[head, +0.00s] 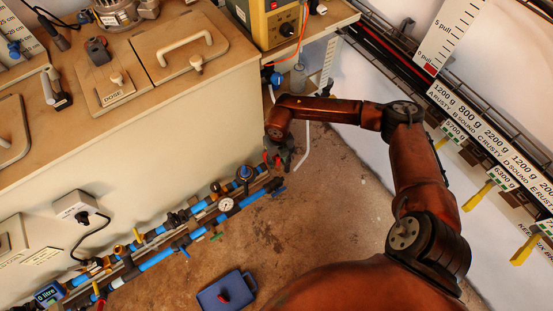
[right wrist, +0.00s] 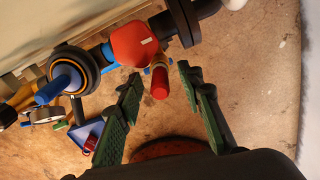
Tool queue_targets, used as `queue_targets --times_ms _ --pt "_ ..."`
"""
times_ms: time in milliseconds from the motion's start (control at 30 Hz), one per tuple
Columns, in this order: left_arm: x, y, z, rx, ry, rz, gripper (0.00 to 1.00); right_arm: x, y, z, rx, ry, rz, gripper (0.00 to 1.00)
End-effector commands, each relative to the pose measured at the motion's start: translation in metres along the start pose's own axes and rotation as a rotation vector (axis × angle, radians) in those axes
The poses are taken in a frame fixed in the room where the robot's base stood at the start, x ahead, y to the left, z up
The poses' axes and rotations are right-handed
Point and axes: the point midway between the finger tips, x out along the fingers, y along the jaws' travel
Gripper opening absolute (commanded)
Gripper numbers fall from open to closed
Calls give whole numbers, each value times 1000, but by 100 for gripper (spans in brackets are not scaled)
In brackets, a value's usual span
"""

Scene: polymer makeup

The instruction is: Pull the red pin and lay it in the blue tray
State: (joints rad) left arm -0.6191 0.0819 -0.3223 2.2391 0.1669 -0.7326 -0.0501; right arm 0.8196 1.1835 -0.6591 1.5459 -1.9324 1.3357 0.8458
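A red cylindrical pin (right wrist: 160,82) shows in the right wrist view, sticking out below a red flat-sided piece (right wrist: 133,43) on the pipework. My right gripper (right wrist: 158,72) is open, with a green padded finger on either side of the red pin and visible space on both sides. In the head view my right gripper (head: 284,156) is at the far right end of the pipes and largely hides the pin. The tray also shows in the right wrist view (right wrist: 82,132). My left gripper is out of view.
Blue pipes (head: 158,259) with valves and a pressure gauge (head: 226,204) run along the foot of the cream cabinet (head: 130,160). A blue-and-black round fitting (right wrist: 72,72) stands left of the pin. The brown floor (head: 335,190) right of the pipes is mostly clear.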

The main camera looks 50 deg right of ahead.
Motion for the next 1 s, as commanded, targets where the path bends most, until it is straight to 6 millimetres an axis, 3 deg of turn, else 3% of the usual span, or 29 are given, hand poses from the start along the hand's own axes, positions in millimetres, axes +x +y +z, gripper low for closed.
queue_targets --times_ms 200,700,1000 --pt "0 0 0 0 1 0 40 -1 0 0 0 -1 0 35" --pt "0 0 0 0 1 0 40 0 0 0 0 -1 0 0" --pt "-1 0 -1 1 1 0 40 -1 0 0 0 -1 0 0"
